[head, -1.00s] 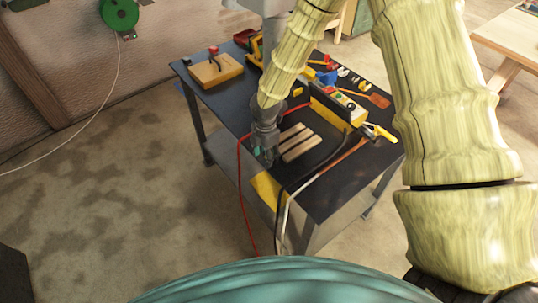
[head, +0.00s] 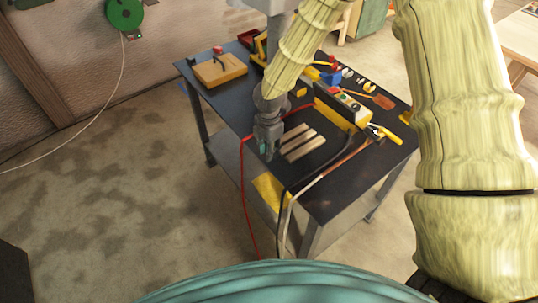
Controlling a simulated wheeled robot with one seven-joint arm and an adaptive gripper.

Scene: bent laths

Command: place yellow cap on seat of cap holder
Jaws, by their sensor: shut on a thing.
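My gripper (head: 266,150) hangs fingers-down at the table's near left edge, just left of the pale laths. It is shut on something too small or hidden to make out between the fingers. I cannot tell which thing is the yellow cap; a small yellow piece (head: 301,92) lies behind my gripper near the yellow tool, and another yellow bit (head: 369,87) ends a row of small pieces. The cap holder is not clearly identifiable; a yellow-tan block with a dark handle and a red top (head: 220,69) stands at the back left.
The dark table (head: 340,190) carries several pale laths (head: 303,142), a yellow-and-grey device (head: 345,106) and an orange paddle (head: 384,101). A red cable (head: 244,200) and dark and pale hoses (head: 281,205) hang over the near edge. The front right tabletop is fairly clear.

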